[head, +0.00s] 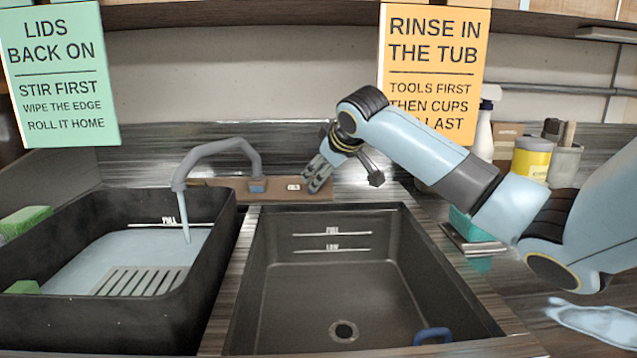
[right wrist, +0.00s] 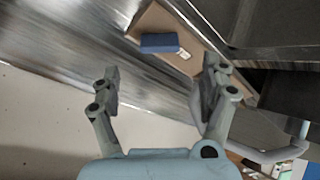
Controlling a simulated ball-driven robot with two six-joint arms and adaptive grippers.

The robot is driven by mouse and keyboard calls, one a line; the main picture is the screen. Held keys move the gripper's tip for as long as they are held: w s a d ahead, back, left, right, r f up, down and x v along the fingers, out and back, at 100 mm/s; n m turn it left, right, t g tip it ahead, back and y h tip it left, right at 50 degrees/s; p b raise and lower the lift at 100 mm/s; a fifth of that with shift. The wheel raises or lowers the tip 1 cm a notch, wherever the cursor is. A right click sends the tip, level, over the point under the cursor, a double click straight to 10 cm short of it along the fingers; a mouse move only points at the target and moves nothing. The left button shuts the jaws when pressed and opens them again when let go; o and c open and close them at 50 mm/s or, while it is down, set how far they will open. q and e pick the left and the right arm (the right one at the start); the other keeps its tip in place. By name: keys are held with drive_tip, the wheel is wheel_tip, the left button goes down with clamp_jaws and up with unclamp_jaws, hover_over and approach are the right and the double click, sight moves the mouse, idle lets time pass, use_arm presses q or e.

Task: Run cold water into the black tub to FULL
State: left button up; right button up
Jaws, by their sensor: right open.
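The black tub (head: 110,318) stands at the left in the head view, with pale water (head: 120,250) in it. The grey spout (head: 215,150) bends over it, and a stream (head: 184,215) falls into the water. The water surface lies close below the white FULL line (head: 168,224). My left gripper is out of view.
An empty dark sink (head: 345,290) with FULL and LOW lines, a drain and a blue clip (head: 432,335) is right of the tub. Green sponges (head: 25,220) lie at the tub's left. A spray bottle (head: 485,125) and yellow can (head: 532,158) stand behind my right arm.

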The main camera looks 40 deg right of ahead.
drive_tip(key=b+x, duration=0.1)
drive_tip(key=x, duration=0.5)
drive_tip(key=shift+w+d+f, duration=0.1)
drive_tip(key=shift+w+f, duration=0.1)
drive_tip(key=shift+f, duration=0.05)
drive_tip(key=shift+w+d+f, duration=0.2)
drive_tip(key=shift+w+f, duration=0.2)
drive_tip(key=shift+w, duration=0.1)
